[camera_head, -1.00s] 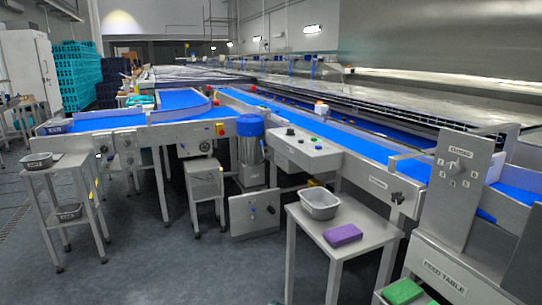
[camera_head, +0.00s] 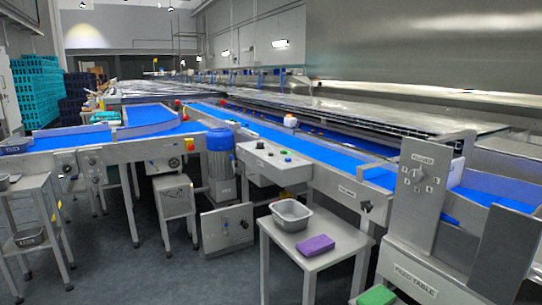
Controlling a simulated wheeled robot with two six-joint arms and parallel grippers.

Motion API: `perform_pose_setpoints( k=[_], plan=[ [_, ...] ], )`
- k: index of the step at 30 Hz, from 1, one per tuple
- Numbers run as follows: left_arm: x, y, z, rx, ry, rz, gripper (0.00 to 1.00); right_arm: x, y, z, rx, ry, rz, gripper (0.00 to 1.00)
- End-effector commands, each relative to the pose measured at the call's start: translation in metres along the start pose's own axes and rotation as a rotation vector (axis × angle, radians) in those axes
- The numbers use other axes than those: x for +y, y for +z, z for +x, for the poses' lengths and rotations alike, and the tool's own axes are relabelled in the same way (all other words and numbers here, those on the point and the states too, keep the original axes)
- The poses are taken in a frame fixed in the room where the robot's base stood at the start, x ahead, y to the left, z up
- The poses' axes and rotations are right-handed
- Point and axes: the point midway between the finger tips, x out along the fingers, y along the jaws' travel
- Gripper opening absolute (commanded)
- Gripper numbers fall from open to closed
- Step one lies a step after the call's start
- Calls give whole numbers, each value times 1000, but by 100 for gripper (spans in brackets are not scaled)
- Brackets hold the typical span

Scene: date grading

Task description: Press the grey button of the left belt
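The left blue belt (camera_head: 75,141) runs along the left side on a steel frame. Small control boxes with round knobs (camera_head: 68,168) hang on its front side, too small to tell a grey button on them. A red and yellow emergency stop (camera_head: 189,144) sits at the belt's front right end. I cannot make out which button is the grey one. Neither of my grippers is in view.
A small steel table (camera_head: 310,256) in front holds a grey tub (camera_head: 291,215) and a purple block (camera_head: 315,246). A blue motor drum (camera_head: 221,160) stands left of the control box. A steel panel with a dial (camera_head: 416,190) rises at right. Grey floor (camera_head: 150,265) is open front left.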

Motion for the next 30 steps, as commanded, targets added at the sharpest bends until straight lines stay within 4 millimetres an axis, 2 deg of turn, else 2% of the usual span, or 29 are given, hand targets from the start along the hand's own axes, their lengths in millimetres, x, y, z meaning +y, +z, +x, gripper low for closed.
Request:
perform_pose_setpoints(
  k=[1, 6, 9, 30],
  plan=[
    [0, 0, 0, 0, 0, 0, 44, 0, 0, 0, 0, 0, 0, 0],
    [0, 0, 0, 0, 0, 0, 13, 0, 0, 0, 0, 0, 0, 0],
    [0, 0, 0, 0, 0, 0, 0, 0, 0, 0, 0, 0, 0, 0],
    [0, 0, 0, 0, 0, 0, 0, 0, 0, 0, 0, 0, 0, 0]
  ],
)
